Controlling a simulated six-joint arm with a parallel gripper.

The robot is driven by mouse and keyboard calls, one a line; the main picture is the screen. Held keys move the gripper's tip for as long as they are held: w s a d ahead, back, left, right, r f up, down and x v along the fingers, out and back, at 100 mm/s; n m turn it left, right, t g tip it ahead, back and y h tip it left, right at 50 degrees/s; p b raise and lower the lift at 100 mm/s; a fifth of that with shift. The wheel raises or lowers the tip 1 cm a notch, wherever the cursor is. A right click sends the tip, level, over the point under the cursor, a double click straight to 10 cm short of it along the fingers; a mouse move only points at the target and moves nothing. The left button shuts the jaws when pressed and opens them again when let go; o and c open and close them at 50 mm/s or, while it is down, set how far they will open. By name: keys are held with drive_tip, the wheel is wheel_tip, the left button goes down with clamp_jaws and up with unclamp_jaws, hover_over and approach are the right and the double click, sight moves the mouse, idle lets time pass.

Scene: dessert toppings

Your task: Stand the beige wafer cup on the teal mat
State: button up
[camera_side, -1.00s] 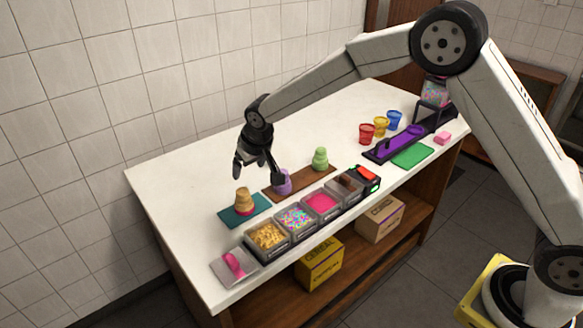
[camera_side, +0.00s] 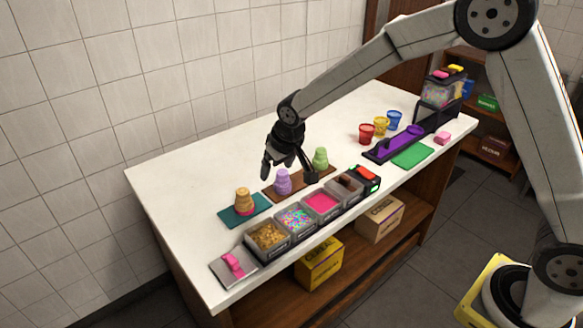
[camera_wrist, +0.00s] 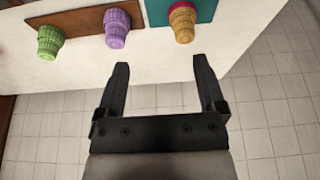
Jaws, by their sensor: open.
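In the wrist view the cup (camera_wrist: 183,28) and the teal mat (camera_wrist: 156,14) are at the top edge, and the cup is partly cut off. My gripper (camera_side: 288,168) is open and hangs to the right of the beige cup in the side view, near the purple and green cups. In the wrist view nothing is between the fingers (camera_wrist: 160,68), and the beige cup is apart from them.
A purple cup (camera_side: 283,183) and a green cup (camera_side: 320,158) stand on a brown mat (camera_side: 270,192). Topping bins, including a sprinkle bin (camera_side: 295,221), line the front edge. Red (camera_side: 366,134), yellow and blue cups stand farther right. The counter's back left is clear.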

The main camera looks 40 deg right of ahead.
drive_tip(key=s+d, duration=0.4)
drive_tip(key=s, duration=0.7)
drive_tip(key=s+d+g, duration=0.1)
drive_tip(key=s+d, duration=0.3)
drive_tip(key=s, duration=0.8)
drive_tip(key=shift+s+d+f, duration=0.3)
drive_tip(key=shift+d+f, duration=0.1)
